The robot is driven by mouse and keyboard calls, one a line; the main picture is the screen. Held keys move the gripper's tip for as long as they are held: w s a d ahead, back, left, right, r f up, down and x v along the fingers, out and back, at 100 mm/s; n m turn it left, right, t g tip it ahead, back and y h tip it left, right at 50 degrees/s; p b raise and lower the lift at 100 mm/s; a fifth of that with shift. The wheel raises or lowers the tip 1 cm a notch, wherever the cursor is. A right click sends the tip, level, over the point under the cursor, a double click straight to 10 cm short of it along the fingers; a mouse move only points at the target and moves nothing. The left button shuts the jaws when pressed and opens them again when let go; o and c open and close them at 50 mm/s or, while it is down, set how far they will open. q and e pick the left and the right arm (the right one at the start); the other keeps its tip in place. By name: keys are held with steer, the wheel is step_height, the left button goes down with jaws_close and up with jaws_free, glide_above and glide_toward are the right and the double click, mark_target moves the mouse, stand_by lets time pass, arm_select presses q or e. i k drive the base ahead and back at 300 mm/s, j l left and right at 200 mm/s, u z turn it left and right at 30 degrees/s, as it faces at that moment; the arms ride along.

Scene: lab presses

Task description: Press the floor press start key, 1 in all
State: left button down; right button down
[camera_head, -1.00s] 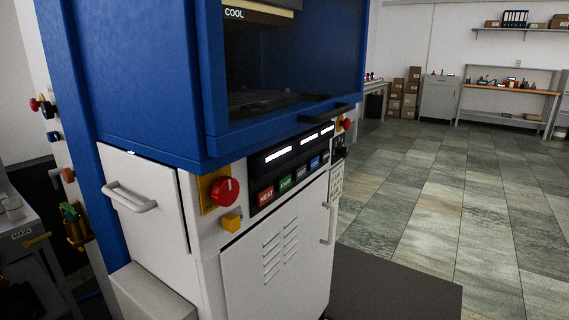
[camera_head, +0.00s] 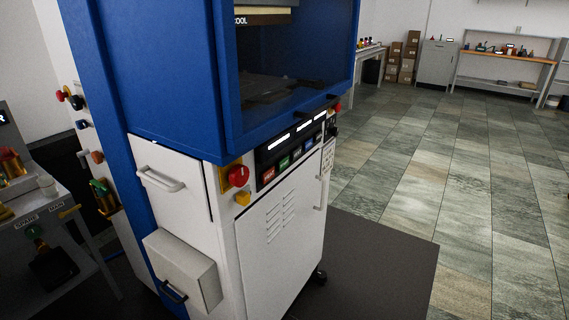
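The floor press (camera_head: 160,75) is a tall blue and white machine left of the middle, seen at an angle. Its black control panel (camera_head: 262,158) has two lit displays and a row of coloured keys. The green key (camera_head: 284,163), which reads START in the earlier frame, is between the red HEAT key (camera_head: 268,172) and a dark key (camera_head: 297,154). A red round knob (camera_head: 238,176) on a yellow plate is left of the panel. Neither of my grippers is in view.
A dark mat (camera_head: 370,265) lies in front of the press, and the tiled floor (camera_head: 430,160) to the right is clear. A grey bench (camera_head: 40,215) stands at the left. Cardboard boxes (camera_head: 405,60), a grey cabinet (camera_head: 437,62) and a workbench (camera_head: 505,58) line the back wall.

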mark_target(283, 162)
steer(key=i+l+u, duration=0.1)
steer(key=l, duration=0.25)
steer(key=i+l+u, duration=0.25)
steer(key=i+l, duration=0.15)
steer(key=l, duration=0.3)
steer(key=i+l+u, duration=0.15)
steer(key=l, duration=0.2)
steer(key=i+l+u, duration=0.1)
steer(key=l, duration=0.3)
steer(key=i+l+u, duration=0.15)
steer(key=l, duration=0.25)
steer(key=i+l+u, duration=0.1)
steer(key=l, duration=0.3)
